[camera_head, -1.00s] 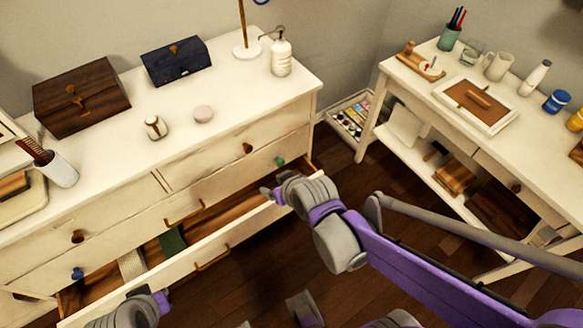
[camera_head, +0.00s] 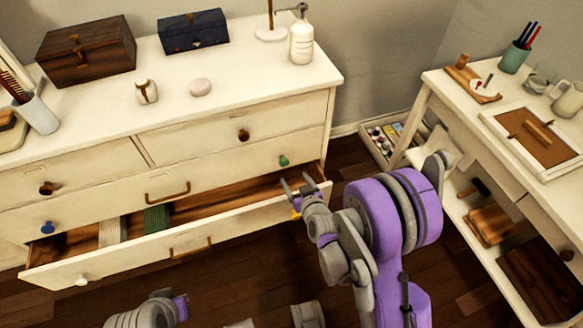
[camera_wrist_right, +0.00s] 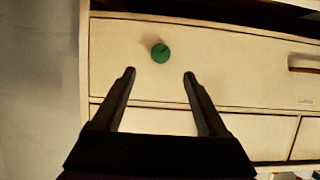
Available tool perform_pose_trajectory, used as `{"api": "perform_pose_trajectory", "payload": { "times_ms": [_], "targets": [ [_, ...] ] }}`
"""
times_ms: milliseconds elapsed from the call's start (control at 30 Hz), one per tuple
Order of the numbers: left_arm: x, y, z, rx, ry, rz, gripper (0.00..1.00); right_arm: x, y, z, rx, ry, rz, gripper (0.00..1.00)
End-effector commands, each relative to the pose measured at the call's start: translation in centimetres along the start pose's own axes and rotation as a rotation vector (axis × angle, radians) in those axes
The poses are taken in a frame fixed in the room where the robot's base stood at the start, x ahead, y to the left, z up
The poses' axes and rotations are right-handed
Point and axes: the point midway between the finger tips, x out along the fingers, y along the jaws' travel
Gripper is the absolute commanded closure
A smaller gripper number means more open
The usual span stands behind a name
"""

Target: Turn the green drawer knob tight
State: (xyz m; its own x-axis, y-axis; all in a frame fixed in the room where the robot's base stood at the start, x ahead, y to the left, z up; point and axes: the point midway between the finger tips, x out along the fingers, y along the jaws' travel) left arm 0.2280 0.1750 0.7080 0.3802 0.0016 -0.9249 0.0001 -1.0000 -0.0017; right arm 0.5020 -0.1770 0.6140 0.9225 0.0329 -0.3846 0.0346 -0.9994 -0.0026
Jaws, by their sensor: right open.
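The green drawer knob (camera_head: 283,160) is on the right part of a middle drawer front of the white dresser. In the right wrist view the round green knob (camera_wrist_right: 160,52) shows a dark line on its face. My right gripper (camera_head: 296,183) is open and empty, close below and right of the knob in the head view. In the wrist view its two fingers (camera_wrist_right: 160,75) point toward the knob, which lies beyond the tips and between their lines, apart from both. Part of my left arm shows at the bottom left, but its gripper does not.
The drawer (camera_head: 110,262) below the green knob's drawer is pulled open, with folded cloths inside, and juts out under my right gripper. A blue knob (camera_head: 47,227) is at the left. A soap bottle (camera_head: 301,42) and boxes stand on top. A white desk (camera_head: 465,105) is at the right.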

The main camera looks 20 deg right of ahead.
Motion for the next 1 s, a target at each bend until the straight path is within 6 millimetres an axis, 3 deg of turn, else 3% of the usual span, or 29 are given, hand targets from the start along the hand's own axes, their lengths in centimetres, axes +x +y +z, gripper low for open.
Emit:
{"api": "perform_pose_trajectory", "payload": {
  "times_ms": [167, 600, 800, 1000],
  "targets": [
    [0.2, 0.0, 0.1, 0.000, -0.001, 0.000, 1.00, 1.6, 0.0, 0.1, -0.001, 0.003, 0.001, 0.24],
    [1.4, 0.0, 0.4, 0.000, -0.004, 0.000, 1.00, 9.3, 0.0, 0.1, -0.002, 0.003, 0.001, 0.24],
    [1.5, 0.0, 0.4, 0.000, -0.005, 0.000, 1.00, 10.7, 0.0, 0.1, -0.001, 0.003, 0.001, 0.24],
    [1.5, 0.0, 0.4, 0.000, -0.005, 0.000, 1.00, 10.8, 0.0, 0.0, -0.001, 0.003, 0.001, 0.24]
  ]
}}
